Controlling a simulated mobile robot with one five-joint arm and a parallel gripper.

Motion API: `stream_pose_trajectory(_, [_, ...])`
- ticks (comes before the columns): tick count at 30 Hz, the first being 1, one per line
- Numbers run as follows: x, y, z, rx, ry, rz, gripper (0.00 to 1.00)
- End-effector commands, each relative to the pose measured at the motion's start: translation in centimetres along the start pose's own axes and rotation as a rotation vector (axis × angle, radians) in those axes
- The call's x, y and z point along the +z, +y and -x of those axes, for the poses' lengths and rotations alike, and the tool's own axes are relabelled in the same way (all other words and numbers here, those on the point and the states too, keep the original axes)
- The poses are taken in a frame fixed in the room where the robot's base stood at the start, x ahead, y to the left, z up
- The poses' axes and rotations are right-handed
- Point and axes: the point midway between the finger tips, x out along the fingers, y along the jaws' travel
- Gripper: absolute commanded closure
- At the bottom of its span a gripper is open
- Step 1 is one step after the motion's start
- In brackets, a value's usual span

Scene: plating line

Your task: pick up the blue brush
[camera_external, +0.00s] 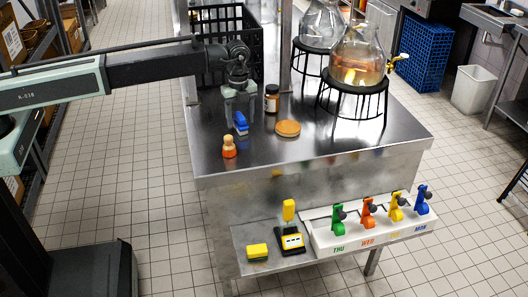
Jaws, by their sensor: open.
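The blue brush (240,124) is a small blue object lying on the steel table top (350,155), near its left side. Its fine shape is too small to make out. My gripper (241,98) is above and just behind it in the picture, pointing down. It is open and empty, and appears apart from the brush. I cannot tell the exact height of the fingertips above the table.
An orange peg figure (229,148) stands in front of the brush. A brown jar (272,99) and a round tan disc (288,128) are to the right. A black crate (215,70) stands behind. Glass vessels on black stands (355,88) occupy the back right.

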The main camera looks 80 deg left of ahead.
Motion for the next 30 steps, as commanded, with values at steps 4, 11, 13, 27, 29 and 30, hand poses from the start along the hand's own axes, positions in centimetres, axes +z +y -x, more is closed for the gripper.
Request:
stream_pose_trajectory(4, [0.0,0.0,-2.3,0.0,0.0,0.0,0.42])
stream_pose_trajectory(11, [0.0,0.0,-1.9,0.0,0.0,0.0,0.5])
stream_pose_trajectory(13, [0.0,0.0,-1.9,0.0,0.0,0.0,0.7])
stream_pose_trajectory(27, [0.0,0.0,-1.4,0.0,0.0,0.0,1.0])
stream_pose_trajectory(29, [0.0,0.0,-0.9,0.0,0.0,0.0,1.0])
stream_pose_trajectory(30, [0.0,0.0,-0.5,0.0,0.0,0.0,1.0])
